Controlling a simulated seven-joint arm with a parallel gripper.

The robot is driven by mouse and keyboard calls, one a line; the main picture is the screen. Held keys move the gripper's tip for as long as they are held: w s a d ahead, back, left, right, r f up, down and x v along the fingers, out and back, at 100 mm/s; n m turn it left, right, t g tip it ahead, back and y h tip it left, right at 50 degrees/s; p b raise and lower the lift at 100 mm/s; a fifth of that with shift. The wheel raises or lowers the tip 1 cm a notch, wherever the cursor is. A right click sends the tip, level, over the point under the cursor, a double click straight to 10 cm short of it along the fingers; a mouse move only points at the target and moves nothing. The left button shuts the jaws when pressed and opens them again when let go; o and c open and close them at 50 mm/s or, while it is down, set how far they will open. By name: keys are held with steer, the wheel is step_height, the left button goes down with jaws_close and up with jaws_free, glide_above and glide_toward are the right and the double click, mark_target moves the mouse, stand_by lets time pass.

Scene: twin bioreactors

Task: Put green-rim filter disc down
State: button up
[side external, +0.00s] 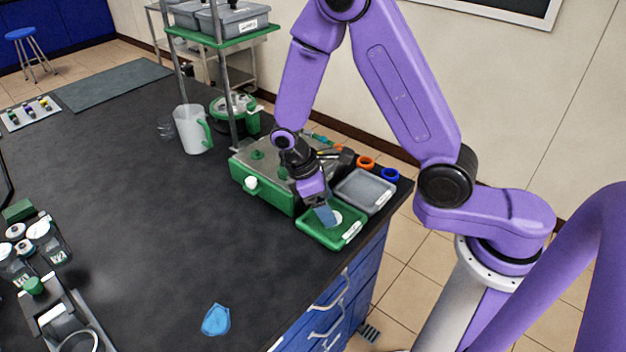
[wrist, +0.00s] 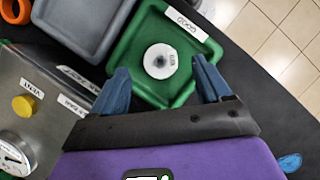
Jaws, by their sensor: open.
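A round white filter disc (wrist: 160,61) with a dark centre and small print lies in the green tray (wrist: 128,52). I cannot make out a green rim against the green tray floor. In the side view the disc (side external: 337,217) shows as a pale patch in the tray (side external: 318,236), partly hidden by my fingers. My gripper (wrist: 160,82) is open, its blue fingers apart on the left and right of the disc in the wrist view, with nothing visibly held. In the side view my gripper (side external: 326,216) points down over the tray.
A grey tray (side external: 365,192) adjoins the green one. The green-and-metal unit (side external: 262,190) stands close on the other side. Orange (side external: 366,162) and blue (side external: 390,174) rings lie behind. A blue item (side external: 216,319) lies near the front edge. The middle of the bench is clear.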

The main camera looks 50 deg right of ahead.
steer(key=v, duration=0.9)
steer(key=shift+a+r, duration=0.1)
steer(key=shift+r, duration=0.05)
steer(key=s+d+r+n+t+y, duration=0.1)
steer(key=s+d+r, duration=0.1)
steer(key=s, duration=0.8)
steer(key=s+d+r+n+t+y, duration=0.2)
steer(key=s+r, duration=0.2)
steer(key=s, duration=0.6)
steer(key=shift+s+n+y, duration=0.3)
steer(key=shift+r, duration=0.15)
stand_by(0.4)
